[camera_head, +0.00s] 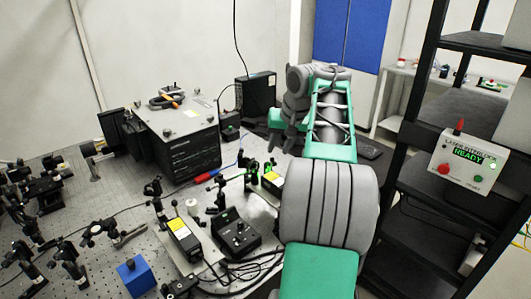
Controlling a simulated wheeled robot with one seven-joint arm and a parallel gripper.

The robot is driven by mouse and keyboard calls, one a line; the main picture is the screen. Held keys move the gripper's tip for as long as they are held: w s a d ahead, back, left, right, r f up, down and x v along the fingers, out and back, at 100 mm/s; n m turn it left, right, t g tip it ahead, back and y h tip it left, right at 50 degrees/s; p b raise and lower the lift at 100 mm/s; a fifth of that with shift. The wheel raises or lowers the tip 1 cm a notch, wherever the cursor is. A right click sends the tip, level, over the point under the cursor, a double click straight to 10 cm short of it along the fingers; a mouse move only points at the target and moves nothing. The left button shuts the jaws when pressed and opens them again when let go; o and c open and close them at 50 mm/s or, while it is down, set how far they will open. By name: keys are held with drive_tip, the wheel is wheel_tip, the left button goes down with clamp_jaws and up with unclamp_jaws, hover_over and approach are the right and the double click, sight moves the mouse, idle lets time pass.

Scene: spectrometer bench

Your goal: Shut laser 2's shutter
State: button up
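One black laser-like box with a yellow label (184,238) sits on a pale plate at the lower middle of the bench. A second, smaller box with a yellow label (271,179) stands farther right, with green-lit parts beside it. I cannot read which is laser 2, and I cannot make out a shutter on either. My gripper (281,143) is above the bench's right part, behind the second box in the picture and apart from it. Its fingers look dark and small; I cannot tell whether they are open, and I see nothing held. My arm covers the bench's right edge.
A large black box with a grey top (178,122) stands at the back of the bench (112,197). Several optic mounts crowd the left. A blue cube (136,276) and a black control box (238,236) are in front. An interlock box reading READY (468,160) hangs on the right rack.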

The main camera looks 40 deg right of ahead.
sight(272, 160)
drive_tip(key=b+x, duration=0.1)
drive_tip(key=x, duration=0.6)
drive_tip(key=shift+a+f, duration=0.1)
drive_tip(key=shift+f, duration=0.1)
drive_tip(key=shift+c, duration=0.4)
clamp_jaws()
